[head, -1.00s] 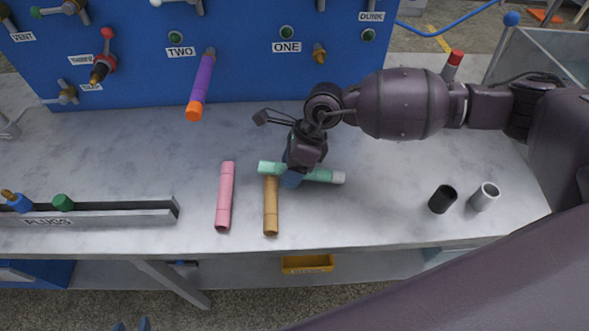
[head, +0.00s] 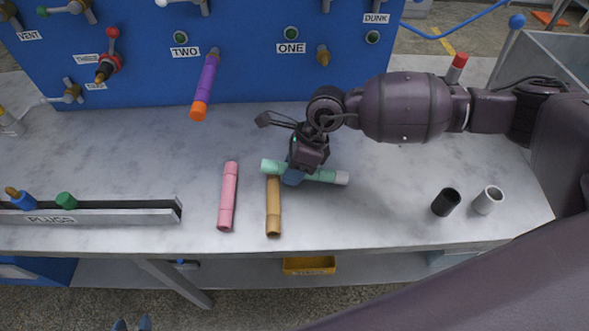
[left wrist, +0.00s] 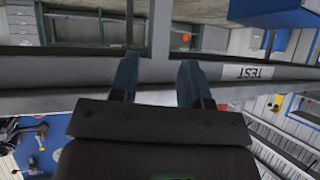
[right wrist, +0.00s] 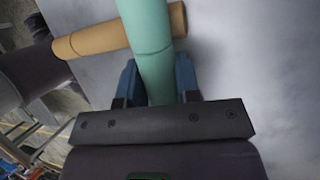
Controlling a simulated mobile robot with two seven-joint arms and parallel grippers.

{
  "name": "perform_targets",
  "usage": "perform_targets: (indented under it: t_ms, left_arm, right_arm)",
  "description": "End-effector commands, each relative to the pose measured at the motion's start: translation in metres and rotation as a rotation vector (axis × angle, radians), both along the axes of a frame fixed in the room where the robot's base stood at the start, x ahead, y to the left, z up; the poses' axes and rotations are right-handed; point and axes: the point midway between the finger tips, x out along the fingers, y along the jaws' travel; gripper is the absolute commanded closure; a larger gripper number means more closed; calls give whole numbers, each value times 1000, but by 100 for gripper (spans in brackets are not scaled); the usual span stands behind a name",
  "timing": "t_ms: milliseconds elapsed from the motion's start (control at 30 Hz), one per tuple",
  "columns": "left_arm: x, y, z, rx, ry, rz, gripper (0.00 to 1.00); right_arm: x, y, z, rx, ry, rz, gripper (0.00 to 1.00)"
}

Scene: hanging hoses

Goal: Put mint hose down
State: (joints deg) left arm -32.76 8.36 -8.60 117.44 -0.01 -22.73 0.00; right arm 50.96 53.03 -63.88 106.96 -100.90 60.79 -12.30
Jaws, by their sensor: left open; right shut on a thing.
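The mint hose (head: 325,175) lies roughly level, low over the bench top, with its pale end to the right. My right gripper (head: 292,178) is shut on it near its left part. In the right wrist view the mint hose (right wrist: 152,55) runs between the two blue fingers (right wrist: 155,85) and crosses in front of the tan hose (right wrist: 110,38). In the head view its left end is at the top end of the tan hose (head: 273,208); I cannot tell if they touch. My left gripper (head: 132,325) is open and empty at the bottom edge, also seen in the left wrist view (left wrist: 157,80).
A pink hose (head: 228,197) lies left of the tan one. A purple hose with an orange end (head: 204,88) hangs from port TWO on the blue panel (head: 150,60). A PLUGS rack (head: 120,217) is at left. Black (head: 446,202) and white (head: 488,200) cups stand at right.

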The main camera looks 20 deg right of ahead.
Motion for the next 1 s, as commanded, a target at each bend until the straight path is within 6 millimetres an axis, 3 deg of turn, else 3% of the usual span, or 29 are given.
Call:
perform_targets:
  t_ms: [167, 700, 1000]
  left_arm:
    - [2, 0, 7, 0, -10, 0, 57]
    - [-4, 3, 10, 2, -1, 6, 57]
    - [-4, 3, 11, 1, -2, 7, 57]
  right_arm:
    - [1, 0, 29, 0, -7, 1, 97]
    - [1, 0, 159, 1, -6, 2, 97]
    - [0, 0, 192, 1, -2, 1, 97]
